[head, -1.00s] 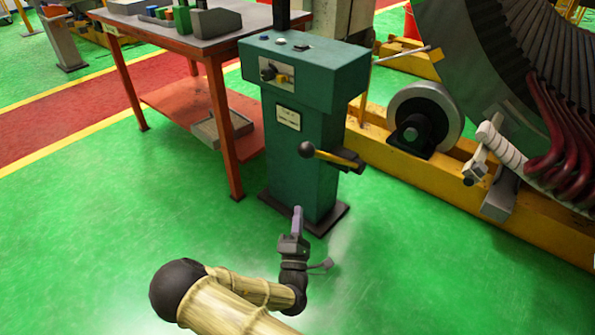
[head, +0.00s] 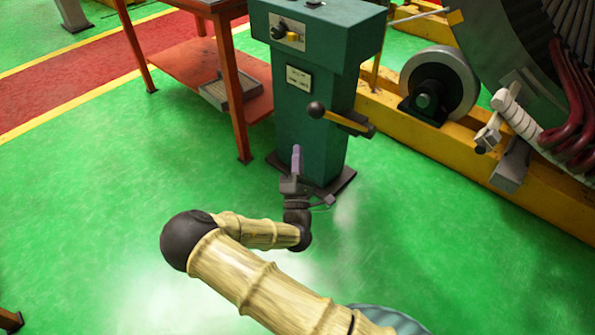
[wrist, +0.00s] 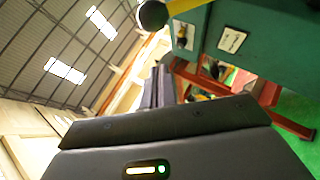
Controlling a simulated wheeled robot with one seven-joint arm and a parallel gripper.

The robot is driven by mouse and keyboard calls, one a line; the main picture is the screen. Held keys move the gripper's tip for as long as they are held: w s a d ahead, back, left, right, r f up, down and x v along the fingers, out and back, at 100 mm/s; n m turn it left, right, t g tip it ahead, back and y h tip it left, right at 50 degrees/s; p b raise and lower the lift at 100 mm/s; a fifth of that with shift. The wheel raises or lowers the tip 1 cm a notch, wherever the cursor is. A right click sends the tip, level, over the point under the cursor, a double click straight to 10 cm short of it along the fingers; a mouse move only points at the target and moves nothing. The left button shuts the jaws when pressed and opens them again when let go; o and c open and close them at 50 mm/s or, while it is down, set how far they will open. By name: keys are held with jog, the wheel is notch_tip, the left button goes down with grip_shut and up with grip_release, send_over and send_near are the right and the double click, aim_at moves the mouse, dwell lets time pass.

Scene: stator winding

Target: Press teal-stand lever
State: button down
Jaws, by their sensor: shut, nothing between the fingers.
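The teal stand (head: 312,140) is upright in the middle of the head view, with a control box on top and a label plate on its front. Its lever (head: 340,119) is a yellow bar with a black ball knob (head: 316,110), sticking out from the stand's side to the left. My gripper (head: 296,150) is shut and empty, pointing up just below and left of the knob, apart from it in the head view. The wrist view shows the knob (wrist: 153,14) at the top, beyond my gripper's fingers (wrist: 160,85), and part of the stand (wrist: 265,45).
An orange-legged workbench (head: 228,85) with a low shelf stands left of the stand. A yellow rail base (head: 410,135) carrying a grey wheel (head: 440,87) runs along the right. Green floor (head: 90,220) is open in front and to the left.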

jog(key=w+d+r+b, duration=0.1)
jog(key=w+d+r, duration=0.1)
jog(key=w+r, duration=0.2)
jog(key=shift+w+d+r, duration=0.2)
jog(key=shift+w+d, duration=0.05)
jog(key=shift+w, duration=0.35)
jog(key=shift+r, duration=0.1)
